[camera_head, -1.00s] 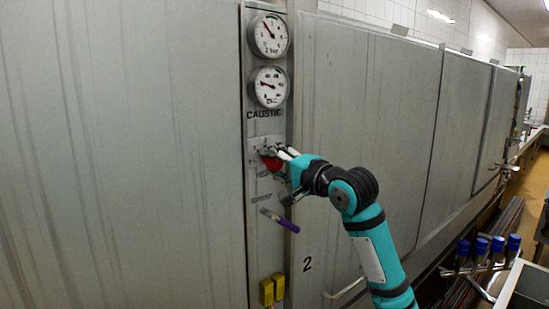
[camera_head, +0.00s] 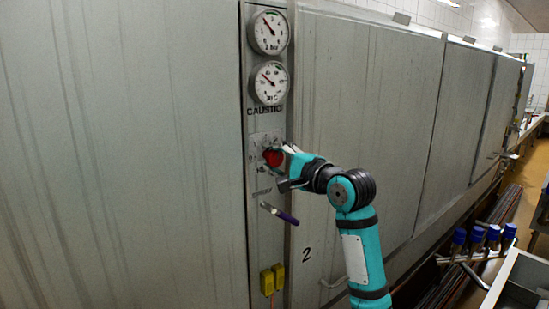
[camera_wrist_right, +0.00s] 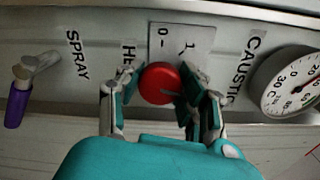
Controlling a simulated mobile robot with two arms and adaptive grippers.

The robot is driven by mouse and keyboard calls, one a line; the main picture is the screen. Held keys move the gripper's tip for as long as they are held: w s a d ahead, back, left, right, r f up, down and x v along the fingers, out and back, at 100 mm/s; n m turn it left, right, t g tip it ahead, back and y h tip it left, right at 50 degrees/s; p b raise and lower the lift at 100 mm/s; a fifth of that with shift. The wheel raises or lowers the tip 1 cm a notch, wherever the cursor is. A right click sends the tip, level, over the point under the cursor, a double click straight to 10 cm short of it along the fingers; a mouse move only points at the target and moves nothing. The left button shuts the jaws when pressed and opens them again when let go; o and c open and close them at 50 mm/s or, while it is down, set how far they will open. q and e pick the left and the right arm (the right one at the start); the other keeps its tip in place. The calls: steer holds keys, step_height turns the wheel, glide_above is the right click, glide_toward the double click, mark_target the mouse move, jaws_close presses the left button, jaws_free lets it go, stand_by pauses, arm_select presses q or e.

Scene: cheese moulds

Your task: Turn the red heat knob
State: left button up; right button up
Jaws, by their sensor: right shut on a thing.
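The red heat knob (camera_head: 273,157) sits on the narrow grey control panel (camera_head: 257,188), below the two dials. In the right wrist view the round red knob (camera_wrist_right: 160,83) lies between the fingers of my right gripper (camera_wrist_right: 163,92), below a small 0–1 scale plate (camera_wrist_right: 181,42). My right gripper (camera_head: 279,158) comes from the right and is shut on the knob in the head view. The fingers hide part of the knob's edge. My left gripper is not in view.
A purple-handled spray lever (camera_head: 279,214) sticks out below the knob. Two gauges (camera_head: 269,57) are above. Yellow fittings (camera_head: 272,279) are low on the panel. Flat grey doors lie either side. Several blue-capped items (camera_head: 485,238) stand at the lower right.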

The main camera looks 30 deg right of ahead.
steer(key=o, duration=1.2)
steer(key=s, duration=0.8)
steer(key=s+d, duration=0.1)
steer(key=s, duration=0.3)
